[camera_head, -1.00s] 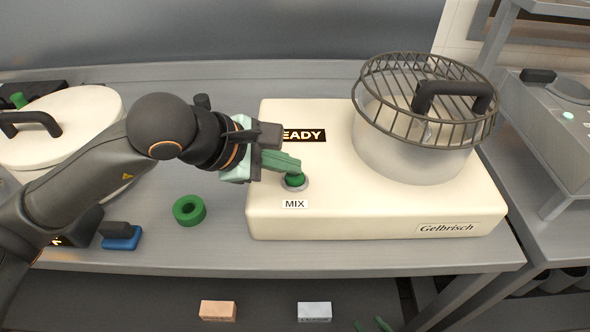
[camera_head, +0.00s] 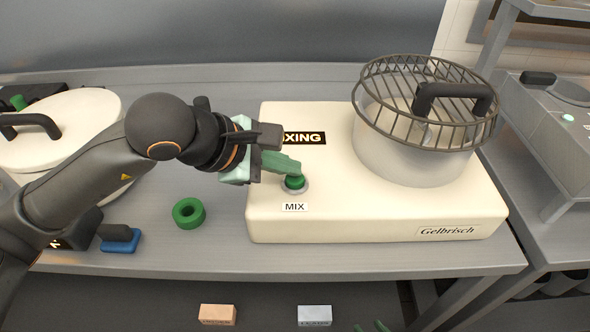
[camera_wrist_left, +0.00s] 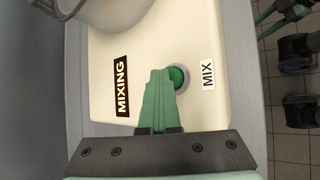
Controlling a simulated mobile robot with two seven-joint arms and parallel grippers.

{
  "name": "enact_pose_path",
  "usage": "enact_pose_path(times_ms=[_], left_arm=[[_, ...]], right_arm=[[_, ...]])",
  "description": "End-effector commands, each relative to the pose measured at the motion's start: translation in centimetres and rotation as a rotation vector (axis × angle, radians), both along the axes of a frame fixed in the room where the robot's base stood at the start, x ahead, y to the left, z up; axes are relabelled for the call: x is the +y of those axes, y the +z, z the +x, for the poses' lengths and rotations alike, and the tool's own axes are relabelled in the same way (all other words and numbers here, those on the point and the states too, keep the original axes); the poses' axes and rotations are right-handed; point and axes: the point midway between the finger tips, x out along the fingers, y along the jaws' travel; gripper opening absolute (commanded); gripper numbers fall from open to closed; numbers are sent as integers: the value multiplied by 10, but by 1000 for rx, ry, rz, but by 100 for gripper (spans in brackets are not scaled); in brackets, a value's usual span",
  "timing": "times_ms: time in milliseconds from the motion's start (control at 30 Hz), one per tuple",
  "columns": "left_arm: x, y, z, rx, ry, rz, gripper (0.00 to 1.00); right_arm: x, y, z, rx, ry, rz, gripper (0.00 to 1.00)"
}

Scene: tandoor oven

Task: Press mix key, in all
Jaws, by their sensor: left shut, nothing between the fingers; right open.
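The cream mixer base (camera_head: 400,208), labelled "Gelbrisch", stands on the steel counter. Its green round mix key (camera_head: 295,183) sits in a grey ring above the "MIX" label (camera_head: 294,207). The display (camera_head: 305,138) is partly covered by my arm in the head view; in the left wrist view the display (camera_wrist_left: 122,87) reads "MIXING". My left gripper (camera_head: 298,168) is shut and empty, its green fingertips just above the key in the head view. In the left wrist view the key (camera_wrist_left: 178,77) shows beside the fingertips. Whether they touch is unclear. My right gripper is not in view.
A steel bowl (camera_head: 400,150) with a wire grid (camera_head: 425,95) stands on the base's right part. A green ring (camera_head: 188,213) and a blue-based block (camera_head: 120,240) lie on the counter to the left. A white lidded pot (camera_head: 85,115) is at the left.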

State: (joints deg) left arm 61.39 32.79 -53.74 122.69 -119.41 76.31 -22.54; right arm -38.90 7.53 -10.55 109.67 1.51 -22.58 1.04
Motion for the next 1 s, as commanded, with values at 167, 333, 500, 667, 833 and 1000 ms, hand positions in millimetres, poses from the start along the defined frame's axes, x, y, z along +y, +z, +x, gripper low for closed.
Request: enact_pose_path(times_ms=[167,333,500,667,833,1000], left_arm=[[0,13,0,0,1,1,0],[0,19,0,0,0,0,0],[0,19,0,0,0,0,0],[0,20,0,-1,0,-1,0],[0,33,0,-2,0,-1,0],[0,50,0,-3,0,-2,0]], right_arm=[[0,7,0,0,0,0,48],[0,9,0,0,0,0,48],[0,9,0,0,0,0,48],[0,10,0,0,0,0,48],[0,16,0,0,0,0,48],[0,24,0,0,0,0,48]])
